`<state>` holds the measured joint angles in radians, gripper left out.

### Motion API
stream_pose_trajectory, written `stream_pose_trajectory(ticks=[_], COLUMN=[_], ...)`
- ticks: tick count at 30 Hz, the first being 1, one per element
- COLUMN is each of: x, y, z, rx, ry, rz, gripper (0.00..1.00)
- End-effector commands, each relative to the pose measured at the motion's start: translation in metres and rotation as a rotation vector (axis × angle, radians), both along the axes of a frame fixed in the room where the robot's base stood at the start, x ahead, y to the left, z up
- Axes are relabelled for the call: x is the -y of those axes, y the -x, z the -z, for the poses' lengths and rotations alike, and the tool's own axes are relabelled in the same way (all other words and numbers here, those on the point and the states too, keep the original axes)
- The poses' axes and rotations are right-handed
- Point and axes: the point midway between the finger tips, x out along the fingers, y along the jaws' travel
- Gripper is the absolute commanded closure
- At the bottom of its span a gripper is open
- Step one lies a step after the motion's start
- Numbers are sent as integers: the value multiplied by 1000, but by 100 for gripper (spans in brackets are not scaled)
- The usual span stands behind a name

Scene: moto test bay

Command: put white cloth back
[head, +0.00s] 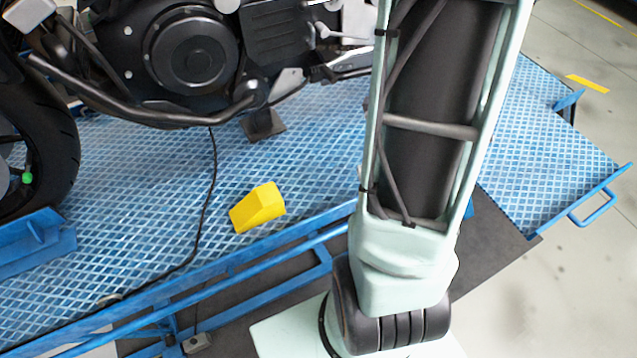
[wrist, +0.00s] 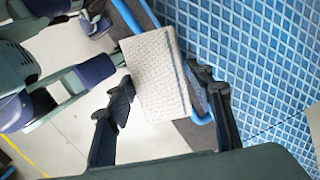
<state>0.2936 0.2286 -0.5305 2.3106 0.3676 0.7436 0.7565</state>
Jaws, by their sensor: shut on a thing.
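The white cloth (wrist: 155,75) shows in the wrist view as a folded, textured, off-white piece. My gripper (wrist: 163,90) has one dark finger on each side of it and is shut on it. The cloth is held above the edge of the blue lift platform (wrist: 255,60), and whether it touches anything below is hard to tell. In the head view neither the cloth nor my gripper shows; my own arm fills the right of centre and hides part of the platform.
A motorcycle (head: 190,55) stands on the platform in the head view. A yellow wedge (head: 257,207) lies near the platform's front edge, with a black cable (head: 212,175) to its left. Blue rails (head: 290,240) run along that edge. Grey floor (head: 590,120) is open at the right.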

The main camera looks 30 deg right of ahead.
Motion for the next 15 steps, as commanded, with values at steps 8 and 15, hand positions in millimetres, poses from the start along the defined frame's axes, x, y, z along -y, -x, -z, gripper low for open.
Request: stream_pose_trajectory(ticks=[8, 15], x=[-16, -55], y=[-14, -60], z=[12, 39], rx=[-3, -4], ry=[-1, 0], rz=[69, 65], gripper=[78, 78])
